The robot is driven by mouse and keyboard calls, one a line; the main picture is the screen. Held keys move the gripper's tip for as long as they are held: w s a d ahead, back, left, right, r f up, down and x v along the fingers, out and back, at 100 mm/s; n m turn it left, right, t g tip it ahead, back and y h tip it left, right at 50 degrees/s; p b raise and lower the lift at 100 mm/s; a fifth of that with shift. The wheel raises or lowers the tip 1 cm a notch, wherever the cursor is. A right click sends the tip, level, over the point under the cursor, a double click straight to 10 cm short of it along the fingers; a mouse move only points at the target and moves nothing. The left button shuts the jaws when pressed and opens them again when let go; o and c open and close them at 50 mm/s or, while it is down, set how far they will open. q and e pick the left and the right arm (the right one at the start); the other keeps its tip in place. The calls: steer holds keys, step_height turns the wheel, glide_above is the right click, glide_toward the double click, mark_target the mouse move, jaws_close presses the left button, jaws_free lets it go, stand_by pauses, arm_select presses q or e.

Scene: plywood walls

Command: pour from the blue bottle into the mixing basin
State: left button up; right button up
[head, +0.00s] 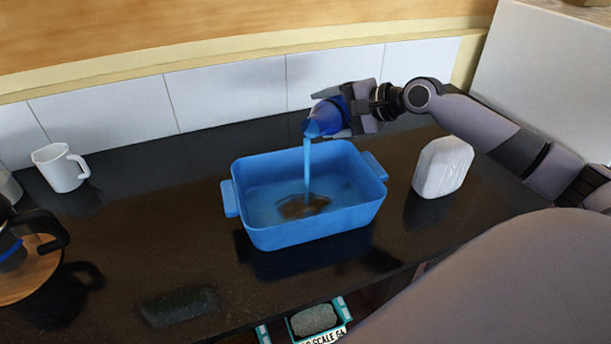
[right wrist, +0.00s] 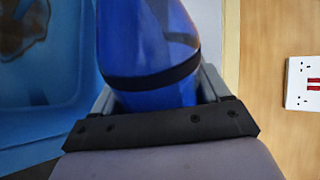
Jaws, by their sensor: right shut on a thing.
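The blue bottle (head: 326,116) is tilted, its mouth down and to the left, above the back of the mixing basin. A light-blue stream runs from its mouth down into the basin. The mixing basin (head: 312,233) is a blue rectangular dish with a handle at each end, and a dark brown patch shows on its floor. My right gripper (head: 352,106) is shut on the bottle. In the right wrist view the bottle (right wrist: 150,50) fills the space between the fingers, with the basin (right wrist: 60,90) at the left. My left gripper is not in view.
A white block-like container (head: 442,168) stands right of the basin. A white mug (head: 61,168) stands at the back left. A dark pot (head: 30,240) on a round wooden board (head: 28,277) is at the left edge.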

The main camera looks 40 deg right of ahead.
stand_by(2.1)
